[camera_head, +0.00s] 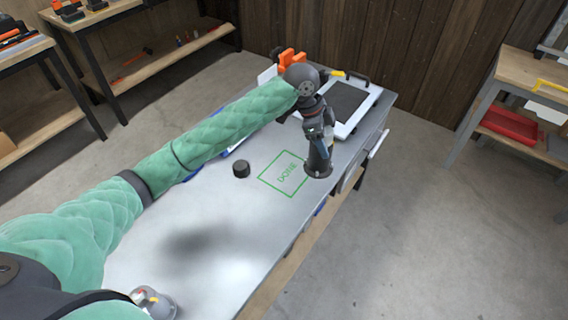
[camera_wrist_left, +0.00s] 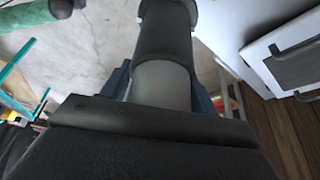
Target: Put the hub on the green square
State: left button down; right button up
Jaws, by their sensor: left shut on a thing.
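The hub (camera_head: 319,170) is a dark spool-like piece with a wide round flange at its lower end. My left gripper (camera_head: 318,137) is shut on it and holds it roughly upright, flange down. In the head view it appears just right of the green square (camera_head: 271,187), an outline with lettering on the grey bench top. Its height above the bench is hard to tell. In the left wrist view the hub (camera_wrist_left: 163,38) shows a dark barrel and a pale band between the blue fingers of my left gripper (camera_wrist_left: 160,88). My right gripper cannot be made out.
A short black cylinder (camera_head: 241,168) stands on the bench left of the square. A white tray with a dark panel (camera_head: 350,102) and orange parts (camera_head: 291,57) are at the bench's far end. The bench's right edge is close to the hub. The near bench top is mostly clear.

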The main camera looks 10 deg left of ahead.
pick_arm(q)
jog(key=shift+w+f, duration=0.1)
jog(key=shift+w, duration=0.05)
jog(key=shift+s+a+r, duration=0.1)
jog(key=shift+s+r, duration=0.1)
jog(key=shift+s, duration=0.05)
jog(key=shift+a+f, duration=0.1)
jog(key=shift+a, duration=0.15)
jog(key=w+a+f+p, duration=0.5)
jog(key=a+f+p, duration=0.1)
jog(key=a+f, duration=0.4)
jog(key=shift+f+p, duration=0.4)
jog(key=shift+f, duration=0.05)
pick_arm(e)
jog(key=s+d+f, duration=0.2)
jog(key=s+f, duration=0.1)
jog(key=f, duration=0.3)
jog(key=s+d+f+t, duration=0.1)
jog(key=s+d+f, duration=0.1)
jog(key=f, duration=0.4)
jog(key=shift+s+d, duration=0.4)
jog(key=shift+s, duration=0.05)
pick_arm(q)
jog(key=shift+f, duration=0.1)
jog(key=shift+c, duration=2.1)
grip_release()
jog(key=shift+s, duration=0.1)
pick_arm(e)
jog(key=shift+w, duration=0.1)
